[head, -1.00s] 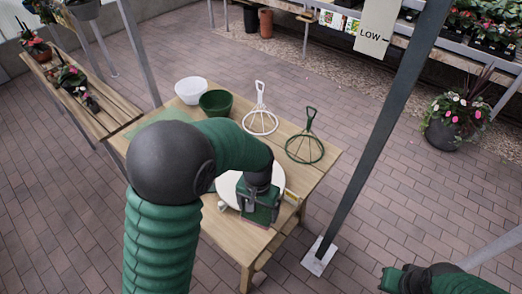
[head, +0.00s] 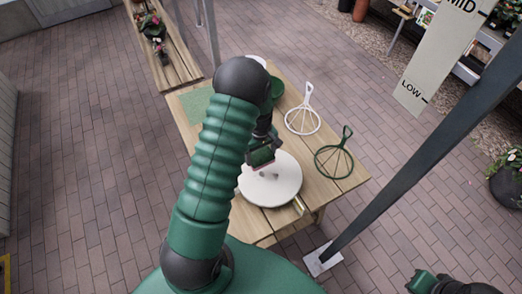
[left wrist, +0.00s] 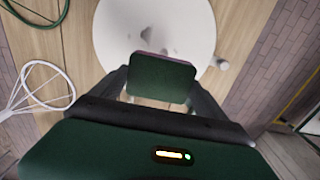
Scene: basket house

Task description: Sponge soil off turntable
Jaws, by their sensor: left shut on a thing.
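The white round turntable (head: 283,190) lies on the wooden table. My left gripper (head: 261,157) is over its upper left part in the head view. It is shut on the sponge, a dark green block with a pinkish edge (left wrist: 162,78) between the fingers in the left wrist view. I cannot tell whether the sponge touches the disc. The turntable also shows in the left wrist view (left wrist: 195,30), with a faint grey mark, perhaps soil, near its middle. My right gripper (head: 424,283) is at the lower right edge, away from the table; its jaws are unclear.
A green bowl (head: 277,88) is partly hidden behind my arm. A green mat (head: 196,104) lies at the table's left. A grey post (head: 400,170) rises at the right.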

